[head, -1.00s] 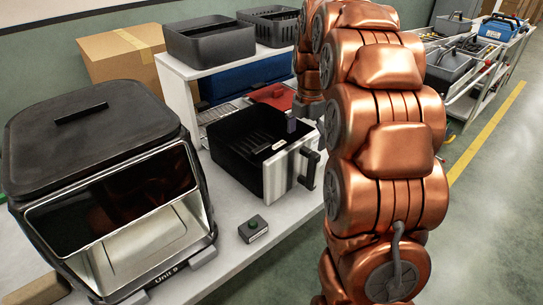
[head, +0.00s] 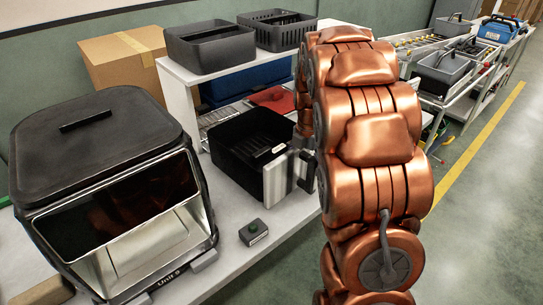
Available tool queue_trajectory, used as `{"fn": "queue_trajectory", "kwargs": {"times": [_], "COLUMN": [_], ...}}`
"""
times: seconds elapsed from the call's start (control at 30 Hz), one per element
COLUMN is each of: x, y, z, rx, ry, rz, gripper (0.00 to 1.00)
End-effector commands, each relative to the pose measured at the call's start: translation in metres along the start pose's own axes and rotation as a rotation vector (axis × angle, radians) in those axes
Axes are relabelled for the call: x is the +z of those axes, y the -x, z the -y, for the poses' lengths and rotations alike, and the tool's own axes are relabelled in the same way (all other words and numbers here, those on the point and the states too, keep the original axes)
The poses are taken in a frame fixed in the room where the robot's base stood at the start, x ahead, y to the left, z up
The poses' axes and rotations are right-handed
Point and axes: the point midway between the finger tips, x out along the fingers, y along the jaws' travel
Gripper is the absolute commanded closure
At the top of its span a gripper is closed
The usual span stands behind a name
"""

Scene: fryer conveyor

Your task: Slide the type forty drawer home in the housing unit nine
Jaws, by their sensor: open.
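The housing marked Unit 9 (head: 172,277) stands at the left of the table, a black-topped box with an open, empty silver-lined front bay. The drawer (head: 236,158) is a black basket with a silver front (head: 274,181) and a dark handle. It sits on the table to the right of the housing, apart from it. Its type marking cannot be read. My gripper (head: 302,146) is at the drawer's front, close to the handle and partly hidden behind my copper arm. It is open; whether it touches the handle cannot be told.
A small box with a green button (head: 253,232) stands on the table between housing and drawer. Black bins (head: 209,48) sit on a raised shelf behind, with a cardboard box (head: 124,58) beside them. Carts with tool trays (head: 447,70) stand at the right.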

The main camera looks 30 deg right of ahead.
Motion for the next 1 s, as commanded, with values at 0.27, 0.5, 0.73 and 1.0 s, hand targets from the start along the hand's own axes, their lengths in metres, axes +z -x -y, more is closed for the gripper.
{"fn": "queue_trajectory", "kwargs": {"times": [0.27,0.5,0.73,1.0], "x": [0.0003,0.0004,0.0004,0.0003], "y": [-0.0012,-0.0012,-0.0013,-0.0009], "z": [-0.0005,-0.0005,-0.0005,-0.0009], "rx": [0.002,0.002,0.002,0.003], "ry": [0.000,0.000,0.000,0.000], "rz": [0.001,0.001,0.001,0.000], "gripper": [0.06,0.31,0.55,0.80]}}
